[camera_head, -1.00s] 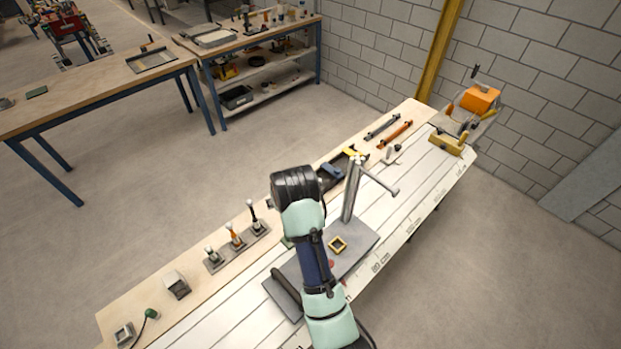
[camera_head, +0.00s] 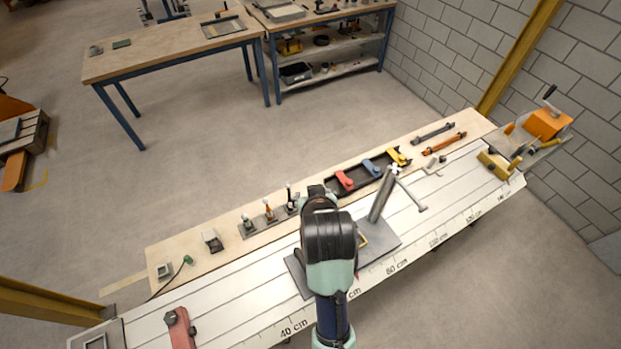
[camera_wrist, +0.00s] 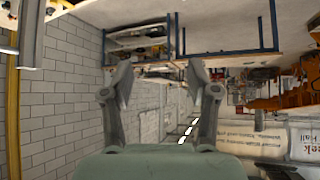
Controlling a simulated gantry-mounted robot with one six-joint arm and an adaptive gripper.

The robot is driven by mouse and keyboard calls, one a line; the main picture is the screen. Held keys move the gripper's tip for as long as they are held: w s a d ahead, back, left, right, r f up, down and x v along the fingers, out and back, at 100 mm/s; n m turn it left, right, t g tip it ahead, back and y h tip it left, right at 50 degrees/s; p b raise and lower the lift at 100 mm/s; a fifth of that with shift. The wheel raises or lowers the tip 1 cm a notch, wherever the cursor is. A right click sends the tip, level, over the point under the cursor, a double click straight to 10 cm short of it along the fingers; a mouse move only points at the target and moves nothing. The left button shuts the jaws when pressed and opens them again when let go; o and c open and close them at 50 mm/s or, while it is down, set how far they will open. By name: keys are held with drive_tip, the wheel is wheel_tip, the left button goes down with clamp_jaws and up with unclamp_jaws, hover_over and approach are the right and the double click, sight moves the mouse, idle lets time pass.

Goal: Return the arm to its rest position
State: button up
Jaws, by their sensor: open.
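My arm rises from the bottom edge in the head view, folded over the middle of the long white bed (camera_head: 240,313) with its centimetre scale. The wrist camera looks out across the room, at a block wall and workbenches, not at the bed.
A grey plate (camera_head: 385,238) with an upright post (camera_head: 381,195) stands close to my arm on the right. A red part (camera_head: 180,328) lies left.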

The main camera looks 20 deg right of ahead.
drive_tip(key=s+a+r+n+t+y+p, duration=0.1)
drive_tip(key=s+a+r+t+p, duration=0.1)
drive_tip(key=s+a+r+p, duration=0.3)
drive_tip(key=s+a+r+n+t+y+p, duration=0.1)
drive_tip(key=s+a+r+p, duration=0.3)
drive_tip(key=r, duration=0.7)
drive_tip(key=s+a, duration=0.2)
drive_tip(key=a, duration=0.2)
drive_tip(key=shift+a+t+p, duration=0.15)
drive_tip(key=shift+t+p, duration=0.2)
drive_tip(key=shift+t, duration=0.05)
